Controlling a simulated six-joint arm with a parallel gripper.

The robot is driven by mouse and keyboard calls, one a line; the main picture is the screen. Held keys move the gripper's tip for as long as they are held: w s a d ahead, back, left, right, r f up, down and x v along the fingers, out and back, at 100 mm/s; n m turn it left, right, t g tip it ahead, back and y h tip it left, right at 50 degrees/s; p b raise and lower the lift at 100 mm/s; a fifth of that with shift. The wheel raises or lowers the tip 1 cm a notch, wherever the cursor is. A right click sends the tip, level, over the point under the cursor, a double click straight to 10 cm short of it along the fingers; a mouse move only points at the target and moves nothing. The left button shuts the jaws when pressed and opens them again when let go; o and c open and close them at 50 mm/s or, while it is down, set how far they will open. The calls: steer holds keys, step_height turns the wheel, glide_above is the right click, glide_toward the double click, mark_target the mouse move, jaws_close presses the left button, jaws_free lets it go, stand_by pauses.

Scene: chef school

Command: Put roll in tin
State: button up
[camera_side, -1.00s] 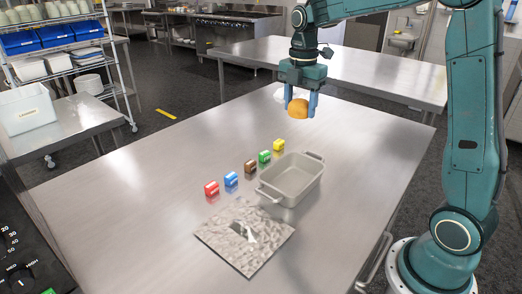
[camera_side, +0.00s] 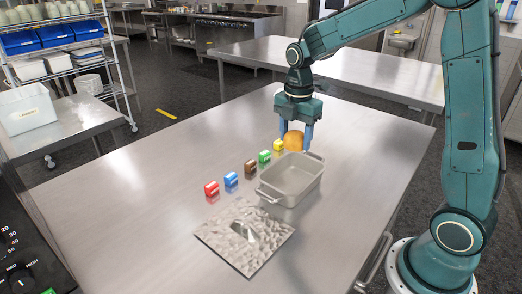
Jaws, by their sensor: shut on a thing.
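The roll (camera_side: 294,140) is round and orange-brown. My gripper (camera_side: 296,138) is shut on it, with the blue fingers on either side and pointing down. The tin (camera_side: 272,193) is a grey rectangular pan with a handle at each end, standing on the steel table. The roll appears above the tin's far end in the picture. Its exact height over the rim is hard to tell from this view. The part of the tin's inside that shows looks empty.
A row of small coloured blocks, red (camera_side: 211,188), blue (camera_side: 231,179), brown (camera_side: 250,166), green (camera_side: 264,156) and yellow (camera_side: 279,145), runs along the tin's left side. A grey textured square (camera_side: 225,240) lies in front. The table's left part is clear.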

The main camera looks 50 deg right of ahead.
mark_target(291, 185)
steer(key=shift+f, duration=6.5)
steer(key=shift+f, duration=0.15)
steer(key=o, duration=0.7)
steer(key=shift+c, duration=0.2)
steer(key=shift+o, duration=0.2)
step_height(291, 185, up, 12)
steer(key=shift+f, duration=0.25)
steer(key=shift+r, duration=0.4)
steer(key=shift+r, duration=0.1)
